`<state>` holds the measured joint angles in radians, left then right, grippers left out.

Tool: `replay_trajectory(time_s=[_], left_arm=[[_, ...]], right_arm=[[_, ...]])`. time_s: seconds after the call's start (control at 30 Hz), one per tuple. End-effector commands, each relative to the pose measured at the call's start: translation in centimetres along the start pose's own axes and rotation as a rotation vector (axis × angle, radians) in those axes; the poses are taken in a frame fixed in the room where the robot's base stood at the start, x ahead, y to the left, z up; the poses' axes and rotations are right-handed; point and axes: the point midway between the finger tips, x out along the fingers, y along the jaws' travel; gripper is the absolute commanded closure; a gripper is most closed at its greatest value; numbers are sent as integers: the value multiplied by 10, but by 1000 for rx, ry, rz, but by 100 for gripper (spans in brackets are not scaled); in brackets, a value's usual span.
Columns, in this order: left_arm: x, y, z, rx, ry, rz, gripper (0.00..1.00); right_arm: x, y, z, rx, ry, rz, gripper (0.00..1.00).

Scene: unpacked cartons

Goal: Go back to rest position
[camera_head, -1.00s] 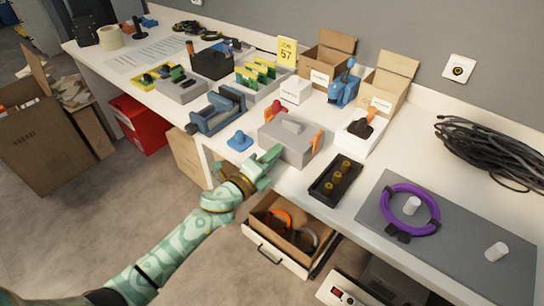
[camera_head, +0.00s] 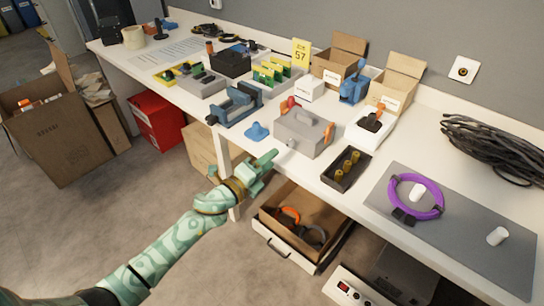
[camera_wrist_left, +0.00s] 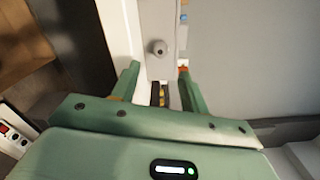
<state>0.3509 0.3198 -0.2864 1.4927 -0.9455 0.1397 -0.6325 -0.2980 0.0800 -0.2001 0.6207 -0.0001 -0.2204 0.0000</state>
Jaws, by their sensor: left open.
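My left gripper (camera_head: 266,166) is open and empty, in front of the white table's front edge in the head view. It is apart from the grey box with orange latches (camera_head: 303,132), which stands on the table beyond it. In the left wrist view, my left gripper (camera_wrist_left: 157,75) shows two green fingers spread apart, with nothing held between them. Beyond them the wrist view shows a grey surface with a round knob (camera_wrist_left: 158,47). My right gripper is not in view.
The white table (camera_head: 292,178) holds a blue vise (camera_head: 236,104), a black tray (camera_head: 346,168), a purple ring (camera_head: 417,197) on a grey mat and several cartons. An open drawer (camera_head: 285,252) sits below. Cardboard boxes (camera_head: 58,135) and a red bin (camera_head: 157,120) stand at the left.

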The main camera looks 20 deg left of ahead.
Motion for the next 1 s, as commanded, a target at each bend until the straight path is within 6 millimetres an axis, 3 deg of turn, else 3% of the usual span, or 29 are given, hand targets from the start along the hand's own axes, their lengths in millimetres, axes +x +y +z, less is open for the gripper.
replay_trajectory(time_s=[0.27,0.37,0.47,0.57,0.7,0.83,1.0], left_arm=[[0,0,2,-51,-11,3,55],[-4,33,12,-248,-69,80,55],[-27,97,14,-514,-169,224,55],[-77,167,-3,-769,-293,398,55],[-170,246,-45,-1049,-483,629,55],[-270,294,-93,-1235,-664,829,55],[-409,317,-162,-1389,-892,1071,55]], right_arm=[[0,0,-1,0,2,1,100],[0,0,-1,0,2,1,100],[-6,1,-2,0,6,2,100],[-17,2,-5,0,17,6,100],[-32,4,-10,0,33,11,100],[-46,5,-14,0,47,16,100],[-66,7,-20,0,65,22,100]])
